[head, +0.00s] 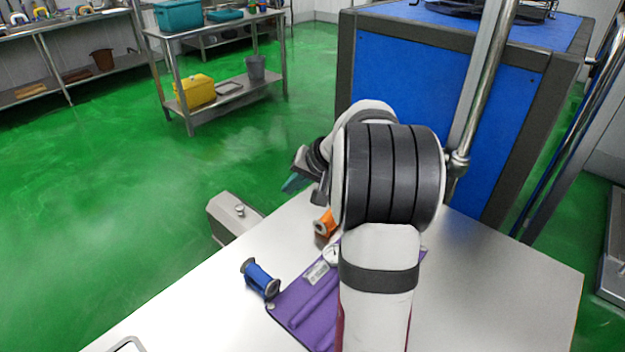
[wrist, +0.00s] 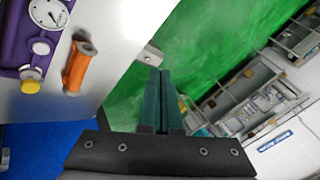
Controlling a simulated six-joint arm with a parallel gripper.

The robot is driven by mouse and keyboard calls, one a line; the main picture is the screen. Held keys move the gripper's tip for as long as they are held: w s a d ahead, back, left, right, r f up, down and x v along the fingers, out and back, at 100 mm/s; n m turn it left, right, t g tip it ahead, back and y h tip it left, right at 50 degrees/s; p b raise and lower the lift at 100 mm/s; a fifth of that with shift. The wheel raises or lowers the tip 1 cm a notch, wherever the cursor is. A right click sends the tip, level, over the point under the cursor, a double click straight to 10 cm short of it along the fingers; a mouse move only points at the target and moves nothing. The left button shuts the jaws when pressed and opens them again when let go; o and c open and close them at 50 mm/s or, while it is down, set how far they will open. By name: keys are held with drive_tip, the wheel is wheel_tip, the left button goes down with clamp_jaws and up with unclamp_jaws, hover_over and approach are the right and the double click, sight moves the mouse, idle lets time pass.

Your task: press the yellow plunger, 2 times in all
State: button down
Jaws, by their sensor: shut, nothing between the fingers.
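The yellow plunger (wrist: 31,86) shows in the wrist view at the left, at the end of a short metal collar on the purple panel (wrist: 12,50). In the head view my arm hides the plunger, and only part of the purple panel (head: 292,312) shows. My gripper (wrist: 161,74) has its two dark green fingers together, with nothing between them. In the head view the gripper (head: 290,184) is left of my arm, above the table's far edge. It is well apart from the plunger and points away over the green floor.
A white dial gauge (wrist: 42,19) sits on the panel near the plunger. A grey box (head: 222,212) is at the table's edge. The table's right side (head: 490,290) is clear.

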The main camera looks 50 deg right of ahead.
drive_tip(key=s+d+f+m+h, duration=0.1)
drive_tip(key=s+d+f, duration=0.1)
drive_tip(key=d, duration=0.5)
drive_tip(key=s+d+f+m+h, duration=0.1)
drive_tip(key=s+d+h, duration=0.1)
drive_tip(key=s+d, duration=0.2)
drive_tip(key=s+d+f+m+h, duration=0.1)
drive_tip(key=s+d+f, duration=0.1)
drive_tip(key=d, duration=0.8)
drive_tip(key=shift+s+d+f+t, duration=0.35)
drive_tip(key=shift+s+d+t, duration=0.05)
drive_tip(key=shift+f, duration=4.4)
drive_tip(key=shift+f, duration=0.1)
drive_tip(key=shift+f, duration=0.3)
